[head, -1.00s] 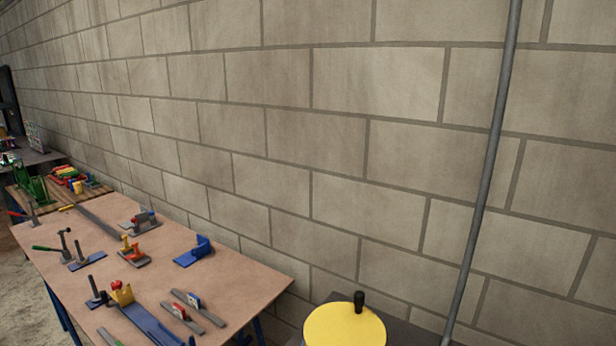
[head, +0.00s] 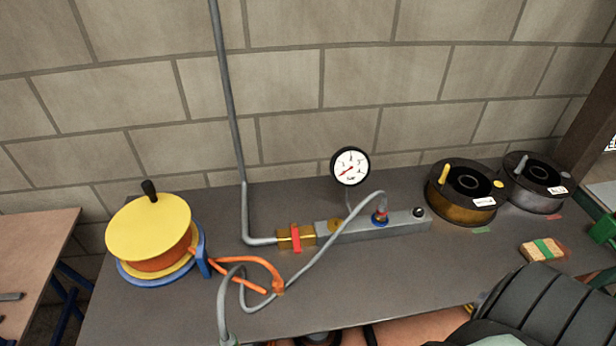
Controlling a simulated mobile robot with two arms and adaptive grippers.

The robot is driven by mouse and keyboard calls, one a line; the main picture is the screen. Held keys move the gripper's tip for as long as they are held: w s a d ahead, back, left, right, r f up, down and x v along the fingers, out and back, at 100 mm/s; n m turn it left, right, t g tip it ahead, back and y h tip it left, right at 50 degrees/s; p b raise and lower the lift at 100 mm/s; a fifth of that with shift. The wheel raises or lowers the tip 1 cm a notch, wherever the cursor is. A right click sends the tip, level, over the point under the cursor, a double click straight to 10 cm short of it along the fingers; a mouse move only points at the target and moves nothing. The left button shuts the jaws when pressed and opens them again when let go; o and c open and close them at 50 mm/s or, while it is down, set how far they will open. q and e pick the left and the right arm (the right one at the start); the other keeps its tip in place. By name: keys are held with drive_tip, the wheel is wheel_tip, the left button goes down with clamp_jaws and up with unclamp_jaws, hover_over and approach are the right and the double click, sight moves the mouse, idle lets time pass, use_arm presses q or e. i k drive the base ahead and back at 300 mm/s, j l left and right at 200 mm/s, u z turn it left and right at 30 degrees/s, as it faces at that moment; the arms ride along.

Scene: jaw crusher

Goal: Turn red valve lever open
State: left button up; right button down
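The red valve lever (head: 296,239) sits on a brass valve body (head: 309,235) on the dark grey bench. The lever lies across the pipe line. The valve joins a grey pipe (head: 243,200) coming down the wall to a grey manifold block (head: 375,228). A round white pressure gauge (head: 350,166) stands above the manifold. Neither gripper shows in the head view.
A yellow hose reel (head: 150,225) with an orange hose stands on the left of the bench (head: 150,310). A grey hose loops in front of the valve. A large dark ribbed shape covers the lower right.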

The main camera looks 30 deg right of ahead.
sight(295, 232)
drive_tip(key=l+z, duration=0.15)
drive_tip(key=z, duration=0.65)
drive_tip(key=l, duration=0.3)
